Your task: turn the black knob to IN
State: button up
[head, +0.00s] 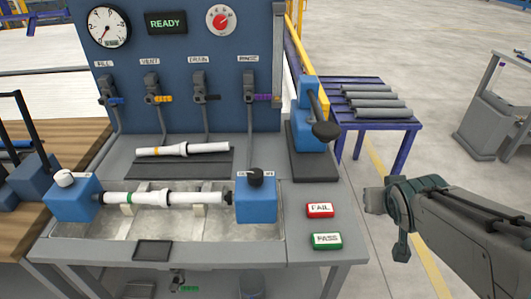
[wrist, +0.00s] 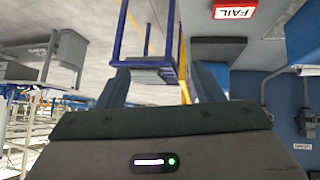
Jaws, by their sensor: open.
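The black knob (head: 255,176) sits on top of the right blue block (head: 256,205) of the test bench. Small labels beside it are too small to read, so I cannot tell its setting. My gripper (head: 374,200) is in the air to the right of the bench, well apart from the knob. In the wrist view my gripper (wrist: 163,75) is open, its two fingers spread with nothing between them. The black knob does not show clearly in the wrist view.
A white knob (head: 64,178) tops the left blue block (head: 75,200). A pipe (head: 165,198) lies between the blocks. A red FAIL button (head: 320,210), a green button (head: 327,241) and a black-handled lever (head: 326,131) stand between my gripper and the knob or near that path.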

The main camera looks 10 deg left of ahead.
jog(key=w+a+f+n+t+y+b, duration=0.2)
jog(key=w+a+t+b, duration=0.1)
jog(key=w+a, duration=0.1)
jog(key=n+g+y+b, duration=0.3)
jog(key=n+y, duration=0.5)
jog(key=y, duration=0.6)
send_near(250, 170)
jog(key=b+x, duration=0.1)
jog(key=x, duration=0.9)
jog(key=shift+w, duration=0.15)
jog(key=shift+f+t, duration=0.1)
jog(key=shift+t, duration=0.2)
jog(key=c, duration=1)
